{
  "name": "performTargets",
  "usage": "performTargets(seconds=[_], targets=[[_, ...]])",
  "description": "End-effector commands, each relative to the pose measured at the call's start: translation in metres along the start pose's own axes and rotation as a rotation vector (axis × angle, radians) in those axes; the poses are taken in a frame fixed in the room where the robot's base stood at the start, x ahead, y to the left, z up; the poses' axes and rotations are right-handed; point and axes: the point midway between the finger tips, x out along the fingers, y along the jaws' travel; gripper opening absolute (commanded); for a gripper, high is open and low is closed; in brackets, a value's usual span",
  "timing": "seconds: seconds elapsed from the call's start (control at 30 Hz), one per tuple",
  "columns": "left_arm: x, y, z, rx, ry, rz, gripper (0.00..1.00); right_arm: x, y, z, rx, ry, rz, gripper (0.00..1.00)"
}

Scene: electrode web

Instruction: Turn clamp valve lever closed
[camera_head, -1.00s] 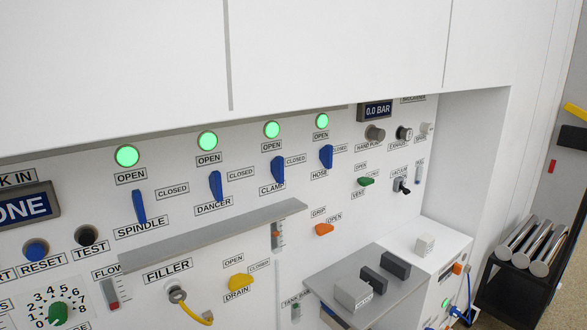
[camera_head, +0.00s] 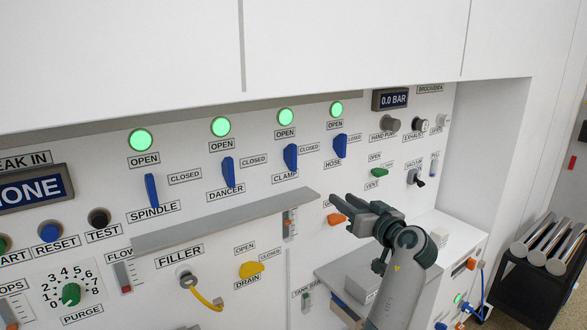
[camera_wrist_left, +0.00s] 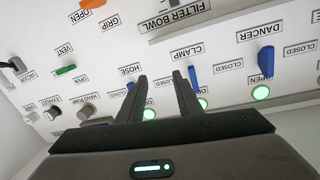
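The clamp lever (camera_head: 291,157) is a blue handle on the white panel. It points upright, below a lit green lamp (camera_head: 286,117) at OPEN, with a CLOSED label to its right. My left gripper (camera_head: 342,214) is open and empty, below and right of the clamp lever in the head view. In the left wrist view, which is upside down, my left gripper's fingers (camera_wrist_left: 159,76) are spread. The clamp lever (camera_wrist_left: 192,77) shows just right of the right finger, apart or touching I cannot tell. My right gripper is not in view.
Similar upright blue levers for spindle (camera_head: 151,190), dancer (camera_head: 228,171) and hose (camera_head: 340,146) flank it, all with green lamps lit. An orange grip knob (camera_head: 336,219) sits behind my left gripper. A grey ledge (camera_head: 225,222) juts out below the levers.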

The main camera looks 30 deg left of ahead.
Motion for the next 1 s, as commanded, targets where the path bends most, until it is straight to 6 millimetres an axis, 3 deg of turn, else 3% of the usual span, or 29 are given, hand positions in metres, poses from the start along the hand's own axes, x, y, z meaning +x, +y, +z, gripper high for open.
performTargets(seconds=[0.03,0.1,0.23,0.73,1.0], targets=[[-0.003,-0.017,-0.026,-0.058,0.013,-0.046,0.32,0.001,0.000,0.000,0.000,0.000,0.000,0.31],[-0.007,-0.037,-0.050,-0.118,0.025,-0.099,0.32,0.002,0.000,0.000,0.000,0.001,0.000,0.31],[-0.012,-0.057,-0.071,-0.178,0.035,-0.151,0.32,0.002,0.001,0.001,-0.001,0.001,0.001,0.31],[-0.009,-0.060,-0.074,-0.182,0.037,-0.158,0.32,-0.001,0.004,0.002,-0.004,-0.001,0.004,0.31],[0.016,-0.064,-0.077,-0.180,0.038,-0.159,0.32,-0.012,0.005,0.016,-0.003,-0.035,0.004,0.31]])
